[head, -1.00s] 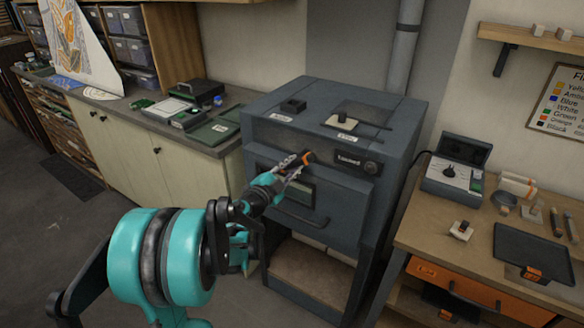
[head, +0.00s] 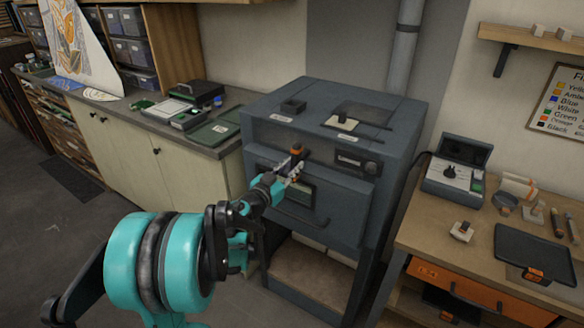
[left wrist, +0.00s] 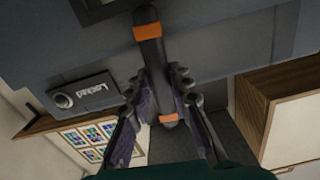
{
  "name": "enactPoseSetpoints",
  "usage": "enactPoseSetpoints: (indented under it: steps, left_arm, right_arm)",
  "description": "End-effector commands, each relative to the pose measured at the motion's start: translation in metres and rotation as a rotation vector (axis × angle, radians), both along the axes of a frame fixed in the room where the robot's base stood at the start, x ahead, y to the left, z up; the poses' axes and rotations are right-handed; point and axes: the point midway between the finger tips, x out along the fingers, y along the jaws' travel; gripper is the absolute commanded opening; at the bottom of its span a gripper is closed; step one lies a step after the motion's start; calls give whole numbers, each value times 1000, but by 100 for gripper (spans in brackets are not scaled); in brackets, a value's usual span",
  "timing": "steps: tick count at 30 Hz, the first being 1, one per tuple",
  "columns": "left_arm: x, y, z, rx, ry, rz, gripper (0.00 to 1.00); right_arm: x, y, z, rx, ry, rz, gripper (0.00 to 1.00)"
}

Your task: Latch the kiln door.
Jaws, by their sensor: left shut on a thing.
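The dark grey kiln (head: 400,117) stands against the wall, its front door (head: 345,213) appearing closed, with a bar handle below the window. A black latch handle with orange bands (head: 297,150) is on the upper front of the kiln. My left gripper (head: 292,167) is shut on this latch handle. In the left wrist view, the latch handle (left wrist: 150,60) runs between the two fingers of the left gripper (left wrist: 158,78). My right gripper is not in view.
A workbench (head: 420,228) with a small control box (head: 455,172) and a dark tray (head: 535,255) stands to the right. A cabinet counter (head: 135,118) with trays and cases runs along the left. Open floor lies in front at the left.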

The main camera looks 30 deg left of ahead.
Motion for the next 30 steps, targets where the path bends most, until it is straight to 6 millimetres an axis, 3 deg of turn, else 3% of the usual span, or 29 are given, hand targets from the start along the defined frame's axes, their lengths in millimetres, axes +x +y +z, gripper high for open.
enactPoseSetpoints:
  steps: [23,24,26,30]
  left_arm:
    - [0,-1,-1,-105,6,-1,0]
    - [0,-1,-1,-104,6,-1,25]
    - [0,-1,-1,-104,5,-1,41]
    - [0,0,0,-104,5,-1,41]
  right_arm:
    - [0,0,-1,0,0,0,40]
    - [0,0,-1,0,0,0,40]
    - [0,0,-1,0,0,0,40]
    - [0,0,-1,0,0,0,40]
